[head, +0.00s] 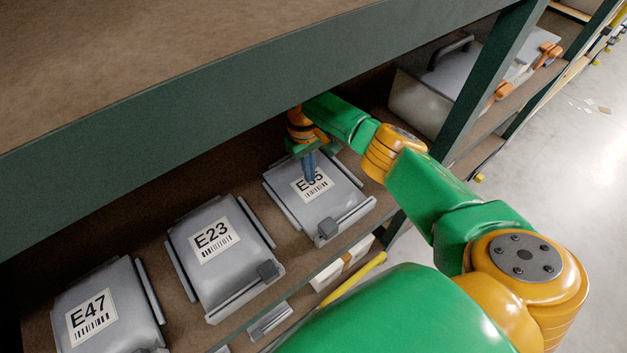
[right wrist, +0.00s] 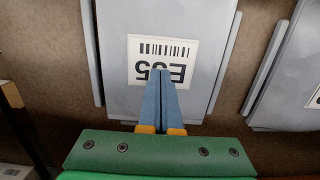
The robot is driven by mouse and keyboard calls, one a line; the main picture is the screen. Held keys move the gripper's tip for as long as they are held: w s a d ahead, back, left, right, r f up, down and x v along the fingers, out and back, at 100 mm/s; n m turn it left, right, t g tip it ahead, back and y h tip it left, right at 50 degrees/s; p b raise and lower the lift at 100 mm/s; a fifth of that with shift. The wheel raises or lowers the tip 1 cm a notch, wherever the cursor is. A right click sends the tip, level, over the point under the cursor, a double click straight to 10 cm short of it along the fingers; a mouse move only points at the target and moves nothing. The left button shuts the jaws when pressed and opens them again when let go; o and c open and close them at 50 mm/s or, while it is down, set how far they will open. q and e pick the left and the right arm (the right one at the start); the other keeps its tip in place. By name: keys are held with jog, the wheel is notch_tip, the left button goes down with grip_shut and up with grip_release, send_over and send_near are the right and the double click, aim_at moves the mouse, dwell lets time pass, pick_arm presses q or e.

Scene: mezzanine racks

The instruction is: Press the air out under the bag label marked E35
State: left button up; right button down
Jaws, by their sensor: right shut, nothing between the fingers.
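The grey bag with the E35 label (head: 334,207) lies on the shelf, the rightmost of three bags in the head view. Its white label (head: 322,187) carries black print and a barcode. The label shows upside down in the right wrist view (right wrist: 182,48). My right gripper (head: 310,178) is shut and empty, pointing down with its blue fingertips over the label. In the right wrist view its fingertips (right wrist: 160,72) cover part of the E35 print. I cannot tell whether they touch the label. My left gripper is not in view.
Bags labelled E23 (head: 238,264) and E47 (head: 125,292) lie to the left on the same shelf (head: 160,205). A green upper shelf beam (head: 190,125) runs close above. A green post (head: 490,85) stands at the right, with a grey case (head: 425,95) behind it.

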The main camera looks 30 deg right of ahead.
jog(key=shift+w+a+f+b, duration=0.1)
jog(key=shift+w+f+b, duration=0.3)
jog(key=shift+w+b, duration=0.2)
jog(key=shift+w+a+r+b, duration=0.1)
jog(key=shift+w+r+b, duration=0.1)
jog(key=shift+r+b, duration=0.1)
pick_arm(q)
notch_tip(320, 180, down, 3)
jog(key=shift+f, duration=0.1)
pick_arm(e)
jog(key=shift+r, duration=0.3)
jog(key=shift+r, duration=0.1)
jog(key=shift+r, duration=0.35)
pick_arm(q)
jog(key=shift+p, duration=0.3)
pick_arm(e)
notch_tip(320, 180, up, 6)
jog(key=shift+w, duration=0.35)
